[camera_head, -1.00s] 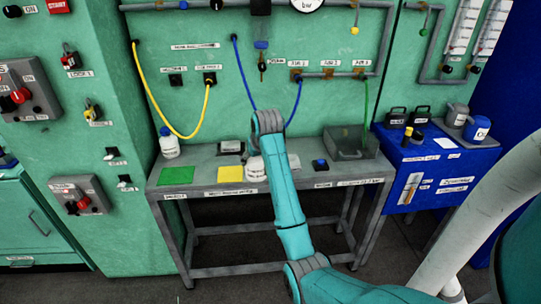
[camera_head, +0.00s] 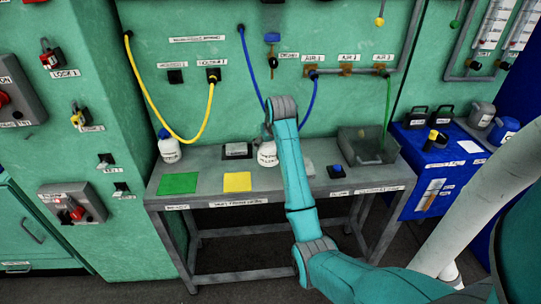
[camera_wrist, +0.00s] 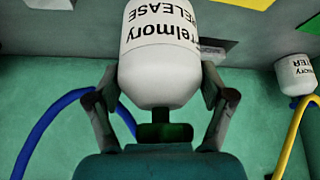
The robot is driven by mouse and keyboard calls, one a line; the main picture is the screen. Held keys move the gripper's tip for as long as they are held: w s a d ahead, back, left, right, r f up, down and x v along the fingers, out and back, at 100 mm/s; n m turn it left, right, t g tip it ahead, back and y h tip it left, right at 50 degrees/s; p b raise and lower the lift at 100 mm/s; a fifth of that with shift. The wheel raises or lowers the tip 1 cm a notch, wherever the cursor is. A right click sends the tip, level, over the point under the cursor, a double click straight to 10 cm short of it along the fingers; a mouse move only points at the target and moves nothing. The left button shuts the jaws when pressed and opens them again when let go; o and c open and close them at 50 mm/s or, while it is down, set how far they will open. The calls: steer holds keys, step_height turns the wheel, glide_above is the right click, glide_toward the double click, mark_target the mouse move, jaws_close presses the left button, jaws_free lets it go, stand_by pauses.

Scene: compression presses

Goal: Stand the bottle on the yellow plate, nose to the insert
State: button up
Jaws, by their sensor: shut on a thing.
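My gripper (camera_wrist: 158,108) is shut on a white bottle (camera_wrist: 160,55) near its neck. In the wrist view its label reads upside down, with RELEASE on it. In the head view the bottle (camera_head: 267,153) hangs roughly upright behind the arm's end, to the right of and behind the yellow plate (camera_head: 237,182). My arm hides part of the bottle and the gripper there. The yellow plate is bare, at the bench front. A grey block with a dark frame (camera_head: 237,151), perhaps the insert, stands behind the plate. Which way the nose points is unclear.
A second white bottle with a blue cap (camera_head: 169,149) stands at the bench's left end. A bare green plate (camera_head: 178,184) lies left of the yellow one. Yellow (camera_head: 200,130) and blue (camera_head: 306,108) hoses hang behind. A grey tray (camera_head: 365,146) sits at the right.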

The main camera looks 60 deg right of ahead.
mark_target(269, 155)
steer(key=shift+f, duration=2.45)
steer(key=shift+f, duration=0.1)
steer(key=o, duration=1.4)
steer(key=shift+f, duration=0.1)
steer(key=shift+c, duration=0.2)
steer(key=shift+a+r, duration=0.1)
steer(key=shift+r, duration=0.2)
steer(key=shift+v, duration=5.85)
